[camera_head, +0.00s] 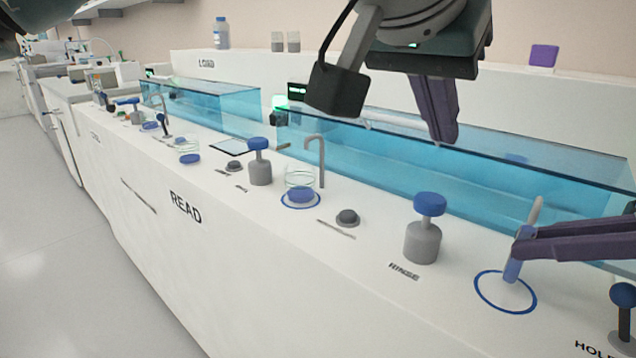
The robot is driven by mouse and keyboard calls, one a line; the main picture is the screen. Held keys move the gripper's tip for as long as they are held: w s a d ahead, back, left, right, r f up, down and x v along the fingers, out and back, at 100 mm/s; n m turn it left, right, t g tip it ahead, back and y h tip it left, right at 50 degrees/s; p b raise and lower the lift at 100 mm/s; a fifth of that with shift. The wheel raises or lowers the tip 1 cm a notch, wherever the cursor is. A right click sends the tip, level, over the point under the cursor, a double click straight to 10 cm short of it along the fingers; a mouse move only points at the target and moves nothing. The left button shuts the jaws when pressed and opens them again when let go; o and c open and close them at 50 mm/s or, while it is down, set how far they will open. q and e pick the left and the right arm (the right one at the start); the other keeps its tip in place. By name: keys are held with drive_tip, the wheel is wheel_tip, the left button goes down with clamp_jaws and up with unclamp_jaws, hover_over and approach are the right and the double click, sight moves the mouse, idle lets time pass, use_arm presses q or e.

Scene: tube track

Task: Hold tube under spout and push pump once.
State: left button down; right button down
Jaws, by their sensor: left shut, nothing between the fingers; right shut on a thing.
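The pump labelled RINSE (423,240) has a grey body and a blue round head, which stands raised above the body. My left gripper (444,136) hangs above and behind the pump in the picture, apart from it, with its purple fingers shut and empty. My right gripper (522,246) comes in from the right, shut on the blue tube (513,268). The tube is slightly tilted, its lower end over the blue ring on the counter; I cannot tell whether it touches. A pale grey rounded piece shows above the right fingers; I cannot tell whether it is the spout or the tube's upper part.
A grey knob (347,217) stands left of the pump. Further left are a glass beaker (300,185), a hooked spout (321,165) and a second blue-topped pump (259,165). A blue-topped post (623,300) stands at the right edge. Blue glass tanks (400,150) line the back.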

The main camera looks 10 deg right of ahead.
drive_tip(key=shift+s+a+r+p, duration=0.15)
drive_tip(key=shift+s+a+p, duration=1.2)
drive_tip(key=shift+a, duration=0.25)
drive_tip(key=shift+s+a+p, duration=0.45)
drive_tip(key=shift+s+a, duration=0.15)
drive_tip(key=shift+a, duration=0.1)
drive_tip(key=r+p, duration=0.1)
drive_tip(key=s+a+r+p, duration=0.1)
drive_tip(key=p, duration=0.1)
drive_tip(key=shift+r, duration=0.35)
drive_tip(key=r+p, duration=0.1)
drive_tip(key=s+a+r+p, duration=0.1)
drive_tip(key=p, duration=0.1)
drive_tip(key=a+r+p, duration=0.1)
drive_tip(key=shift+s+r, duration=0.1)
drive_tip(key=shift+s, duration=0.2)
